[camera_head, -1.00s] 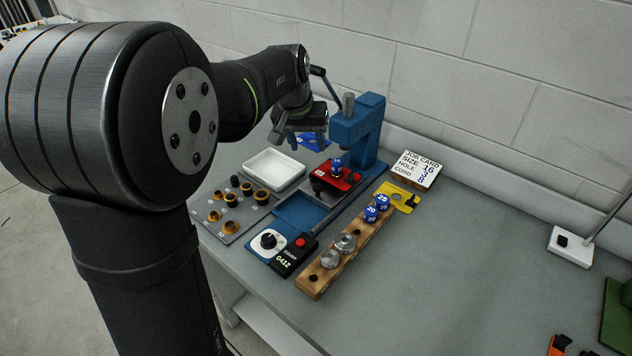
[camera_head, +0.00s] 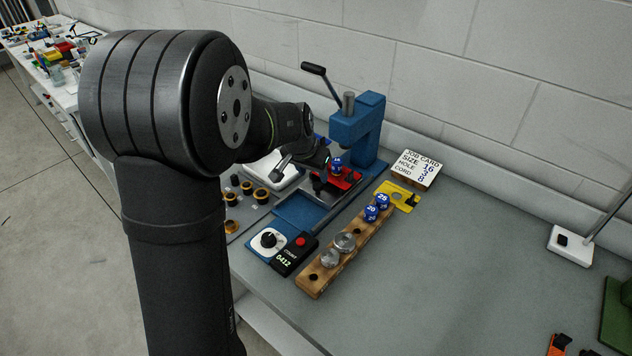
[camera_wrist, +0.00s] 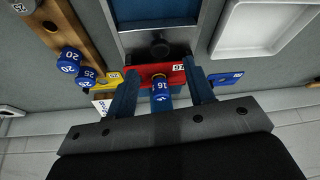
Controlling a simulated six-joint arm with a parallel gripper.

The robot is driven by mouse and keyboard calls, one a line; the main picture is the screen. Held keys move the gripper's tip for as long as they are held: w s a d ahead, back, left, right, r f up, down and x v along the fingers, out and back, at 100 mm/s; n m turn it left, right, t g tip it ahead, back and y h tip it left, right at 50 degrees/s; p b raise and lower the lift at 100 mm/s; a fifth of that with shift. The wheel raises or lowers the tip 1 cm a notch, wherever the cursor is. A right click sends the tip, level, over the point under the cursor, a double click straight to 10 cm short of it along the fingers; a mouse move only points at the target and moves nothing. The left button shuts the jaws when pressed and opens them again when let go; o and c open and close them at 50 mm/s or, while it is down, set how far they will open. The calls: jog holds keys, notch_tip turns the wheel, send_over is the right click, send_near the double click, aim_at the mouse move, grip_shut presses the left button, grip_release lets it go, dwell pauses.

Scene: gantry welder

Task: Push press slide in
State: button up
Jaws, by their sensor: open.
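The red press slide (camera_head: 351,180) sits at the blue press (camera_head: 369,125), with a blue cap marked 16 (camera_head: 336,164) on it. In the wrist view the red slide (camera_wrist: 176,75) lies across the picture, with the blue cap (camera_wrist: 160,92) on its near side and a black knob (camera_wrist: 160,48) on its far side. My gripper (camera_head: 304,167) is open, left of the slide in the head view. In the wrist view its fingers (camera_wrist: 162,82) appear on both sides of the cap. Whether they touch anything is unclear.
The press lever (camera_head: 318,74) is raised. A wooden rack (camera_head: 318,284) with blue caps and metal pieces stands at front right, near a yellow plate (camera_head: 397,195) and job card (camera_head: 416,168). A white tray (camera_wrist: 218,48) lies beside the press. The table's right side is mostly clear.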

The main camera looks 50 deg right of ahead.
aim_at(318, 184)
jog(key=x, duration=0.5)
jog(key=shift+d+f, duration=0.2)
jog(key=shift+f, duration=0.15)
jog(key=shift+c, duration=0.2)
grip_shut()
jog(key=shift+d, duration=0.1)
